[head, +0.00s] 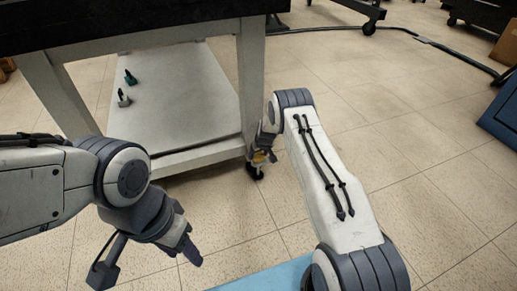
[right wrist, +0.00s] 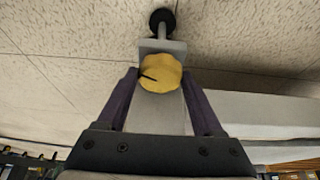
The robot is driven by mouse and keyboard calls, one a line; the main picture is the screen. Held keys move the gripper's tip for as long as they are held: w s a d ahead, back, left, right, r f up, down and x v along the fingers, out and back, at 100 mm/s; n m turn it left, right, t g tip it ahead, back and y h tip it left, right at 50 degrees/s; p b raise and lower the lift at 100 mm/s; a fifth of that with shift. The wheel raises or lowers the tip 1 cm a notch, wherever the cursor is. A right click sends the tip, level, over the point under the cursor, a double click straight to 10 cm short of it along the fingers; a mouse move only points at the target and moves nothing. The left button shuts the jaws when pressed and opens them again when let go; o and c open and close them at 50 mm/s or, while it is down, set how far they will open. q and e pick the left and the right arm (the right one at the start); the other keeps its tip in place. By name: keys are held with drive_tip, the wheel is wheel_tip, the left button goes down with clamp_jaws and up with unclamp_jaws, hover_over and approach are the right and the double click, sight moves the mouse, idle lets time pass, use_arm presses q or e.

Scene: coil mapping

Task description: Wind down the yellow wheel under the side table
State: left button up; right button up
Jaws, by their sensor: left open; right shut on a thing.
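The yellow wheel (right wrist: 160,74) is a round knob with a dark mark at its left, by the foot of a side table leg. It also shows as a small yellow patch in the head view (head: 258,158), partly hidden by my right gripper (head: 261,151). In the right wrist view my right gripper's two dark fingers (right wrist: 159,76) are shut on the wheel from either side. The side table (head: 190,33) has a dark top, white legs and a low shelf. My left gripper (head: 187,247) hangs open and empty above the floor, left of the table leg.
A black round foot (right wrist: 163,22) is beyond the wheel. A blue box (head: 500,112) and a cable (head: 425,41) lie to the right. The tiled floor between is clear.

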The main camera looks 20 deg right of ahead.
drive_tip(key=shift+a+m+h+p, duration=0.15)
drive_tip(key=shift+m+h+p, duration=0.35)
drive_tip(key=shift+m, duration=1)
use_arm(q)
drive_tip(key=shift+r, duration=0.65)
use_arm(e)
drive_tip(key=shift+a+m+g+h, duration=0.1)
drive_tip(key=shift+m+g+h, duration=0.25)
drive_tip(key=shift+m, duration=0.45)
use_arm(q)
drive_tip(key=shift+b, duration=0.3)
use_arm(e)
drive_tip(key=shift+m, duration=0.3)
drive_tip(key=o, duration=1.4)
drive_tip(key=shift+c, duration=0.2)
